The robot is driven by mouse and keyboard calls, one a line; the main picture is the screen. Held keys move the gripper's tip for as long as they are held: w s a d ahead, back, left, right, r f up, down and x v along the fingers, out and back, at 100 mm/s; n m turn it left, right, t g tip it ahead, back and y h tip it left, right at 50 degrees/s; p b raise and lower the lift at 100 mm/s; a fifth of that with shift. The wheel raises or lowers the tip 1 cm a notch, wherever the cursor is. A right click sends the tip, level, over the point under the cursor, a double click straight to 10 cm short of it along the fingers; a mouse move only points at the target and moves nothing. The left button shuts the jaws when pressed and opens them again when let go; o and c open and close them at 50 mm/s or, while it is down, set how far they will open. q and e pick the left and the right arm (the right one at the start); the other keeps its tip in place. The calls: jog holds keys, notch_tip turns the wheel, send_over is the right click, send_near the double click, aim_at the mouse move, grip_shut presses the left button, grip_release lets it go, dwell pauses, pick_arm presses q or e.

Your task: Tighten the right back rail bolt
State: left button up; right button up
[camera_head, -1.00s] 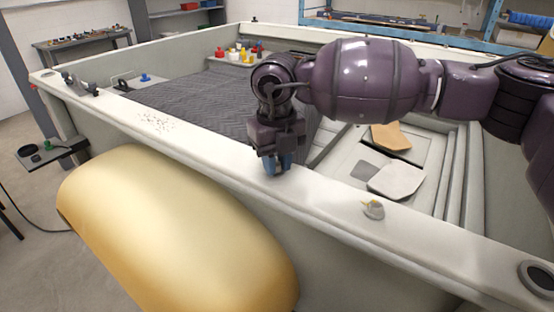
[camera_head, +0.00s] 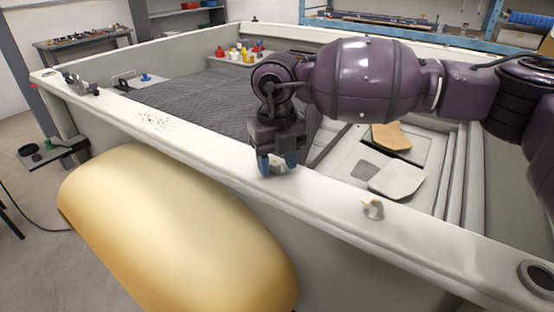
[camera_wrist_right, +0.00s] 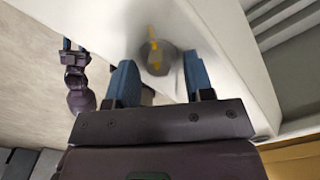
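My right gripper (camera_head: 277,166) hangs over the near white rail (camera_head: 220,160), its blue fingers apart. A small pale fitting (camera_head: 278,169) shows between the fingers in the head view; I cannot tell whether they touch it. A second grey fitting with a yellow mark (camera_head: 373,209) sits on the rail to the right. In the right wrist view, a round grey fitting with a yellow stripe (camera_wrist_right: 157,62) lies between the open fingers (camera_wrist_right: 160,82). Part of another fitting (camera_wrist_right: 147,96) shows below it. A small purple arm end, apparently my left gripper (camera_wrist_right: 74,62), is at the left; its fingers are unclear.
A large yellow rounded shell (camera_head: 170,235) stands in front of the rail. A dark quilted mat (camera_head: 190,100) and several coloured pieces (camera_head: 240,55) lie beyond it. Loose panels (camera_head: 397,180) lie inside the frame at right. A round dark-centred fitting (camera_head: 538,278) is at the near right corner.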

aim_at(277, 164)
notch_tip(277, 164, up, 11)
jog(key=shift+b, duration=0.3)
dwell(0.4)
jog(key=shift+f, duration=0.15)
